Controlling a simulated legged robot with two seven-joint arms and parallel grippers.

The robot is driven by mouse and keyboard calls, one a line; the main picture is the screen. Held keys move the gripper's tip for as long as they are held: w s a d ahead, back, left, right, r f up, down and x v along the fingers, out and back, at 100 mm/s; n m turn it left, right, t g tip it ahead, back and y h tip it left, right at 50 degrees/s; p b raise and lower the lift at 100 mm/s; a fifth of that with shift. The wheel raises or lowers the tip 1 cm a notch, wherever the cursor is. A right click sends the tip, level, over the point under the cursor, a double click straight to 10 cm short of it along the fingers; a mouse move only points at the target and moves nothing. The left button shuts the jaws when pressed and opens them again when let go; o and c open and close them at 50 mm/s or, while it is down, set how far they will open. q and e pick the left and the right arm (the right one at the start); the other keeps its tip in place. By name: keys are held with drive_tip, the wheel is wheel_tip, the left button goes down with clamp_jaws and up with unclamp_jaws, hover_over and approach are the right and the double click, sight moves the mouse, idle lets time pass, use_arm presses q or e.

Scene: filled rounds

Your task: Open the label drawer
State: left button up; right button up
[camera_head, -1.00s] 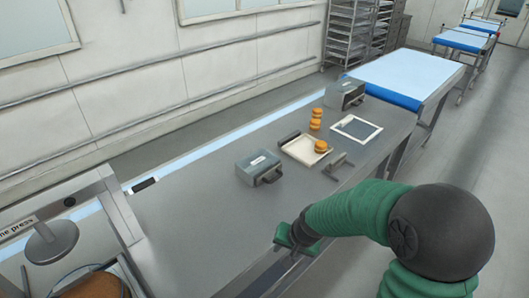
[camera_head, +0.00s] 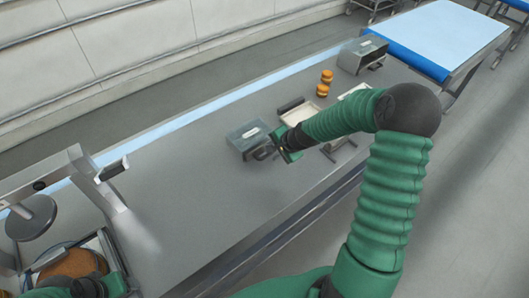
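A grey drawer box (camera_head: 242,136) with a pale label on top stands on the counter in the middle. Its dark front handle is partly hidden by my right gripper (camera_head: 266,153). A similar grey box (camera_head: 358,58) with a dark handle stands further back on the counter. The labels are too small to read, so I cannot tell which is the label drawer. My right gripper is at the nearer box's handle; I cannot tell whether its fingers touch or grip it. Green and dark parts of my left arm show at the bottom left; its fingers cannot be made out.
A cream tray (camera_head: 299,110) lies beside the nearer box, partly behind my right arm. Orange-brown filled rounds (camera_head: 325,83) stand behind it. A press (camera_head: 30,218) with a brown round (camera_head: 75,263) is at the left. The front left counter (camera_head: 190,205) is clear.

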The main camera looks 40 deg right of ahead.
drive_tip(key=p, duration=0.1)
approach(270, 154)
drive_tip(key=w+a+f, duration=0.2)
drive_tip(key=d+f, duration=0.1)
drive_tip(key=w+d+f, duration=0.1)
drive_tip(key=f, duration=0.1)
drive_tip(key=w+d+f+p, duration=0.1)
drive_tip(key=shift+d+f, duration=0.1)
drive_tip(key=shift+f, duration=0.2)
drive_tip(key=shift+w+f, duration=0.1)
drive_tip(key=shift+f, duration=0.1)
drive_tip(key=a, duration=0.4)
drive_tip(key=shift+w+r, duration=0.15)
drive_tip(key=shift+r, duration=0.25)
drive_tip(key=shift+c, duration=2.4)
drive_tip(key=shift+d, duration=0.25)
drive_tip(key=shift+c, duration=1.3)
drive_tip(key=shift+d+f, duration=0.15)
drive_tip(key=shift+d, duration=0.95)
clamp_jaws()
drive_tip(key=shift+a, duration=0.45)
use_arm(q)
drive_tip(key=d+r, duration=0.3)
drive_tip(key=shift+w, duration=0.1)
use_arm(e)
drive_tip(key=shift+d, duration=0.2)
